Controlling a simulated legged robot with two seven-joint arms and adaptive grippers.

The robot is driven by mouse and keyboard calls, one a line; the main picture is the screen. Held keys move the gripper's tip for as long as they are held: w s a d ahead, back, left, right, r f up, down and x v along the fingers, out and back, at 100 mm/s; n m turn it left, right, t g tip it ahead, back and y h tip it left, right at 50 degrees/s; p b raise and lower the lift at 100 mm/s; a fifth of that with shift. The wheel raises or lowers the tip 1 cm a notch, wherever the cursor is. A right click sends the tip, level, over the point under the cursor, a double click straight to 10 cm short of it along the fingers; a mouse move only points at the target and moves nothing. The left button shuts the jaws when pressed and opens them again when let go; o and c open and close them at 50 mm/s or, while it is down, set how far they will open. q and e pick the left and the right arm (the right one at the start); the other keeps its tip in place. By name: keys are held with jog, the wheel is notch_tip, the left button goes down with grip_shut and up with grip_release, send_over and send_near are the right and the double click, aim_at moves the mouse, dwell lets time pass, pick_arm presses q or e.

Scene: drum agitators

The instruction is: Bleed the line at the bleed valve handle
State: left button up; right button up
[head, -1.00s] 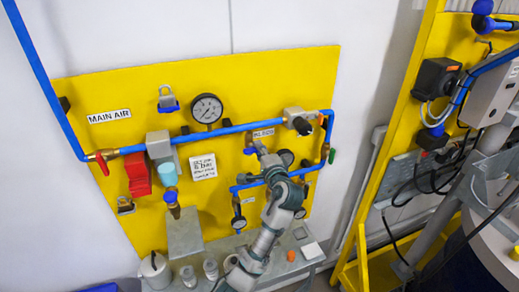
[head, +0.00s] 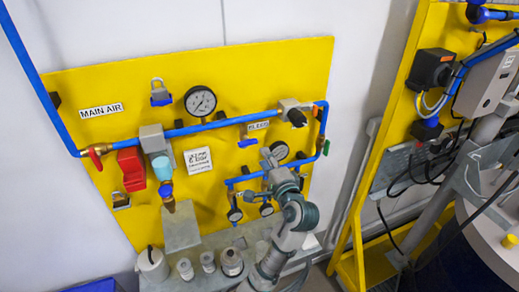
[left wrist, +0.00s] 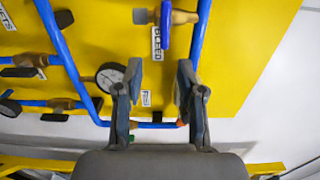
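The bleed valve handle (head: 247,142) is a small blue lever below the blue pipe, beside the BLEED label (head: 258,126) on the yellow board. In the left wrist view the blue handle (left wrist: 166,25) sits by a brass fitting at the top, beyond my fingertips. My left gripper (head: 268,157) is just right of and below the handle in the head view. In the left wrist view my left gripper (left wrist: 159,78) is open, with nothing between its fingers and a clear gap to the handle. My right gripper is not in view.
A gauge (head: 279,150) is close beside my left gripper. Blue pipe (head: 220,127) crosses the yellow board (head: 100,78). A red valve block (head: 131,168) is at left, and a grey shelf (head: 215,251) with several canisters lies below. A second yellow frame (head: 395,110) stands at right.

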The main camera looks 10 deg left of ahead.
pick_arm(q)
jog(key=v, duration=0.2)
jog(key=shift+s+d, duration=0.2)
jog(key=shift+d, duration=0.05)
